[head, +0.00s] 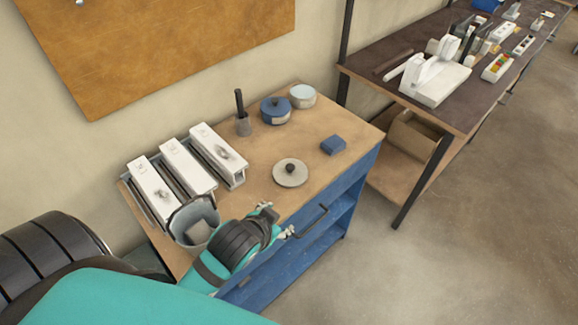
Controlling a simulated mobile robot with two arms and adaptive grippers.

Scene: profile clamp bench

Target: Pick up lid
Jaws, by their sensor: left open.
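A round grey lid (290,173) with a black knob lies flat on the wooden bench top, near its front edge. My left arm hides part of the bench's front. My right gripper is not in view.
White clamp units (218,151) line the bench's left side, with a grey bin (193,222) in front. The bench's right front corner is clear.

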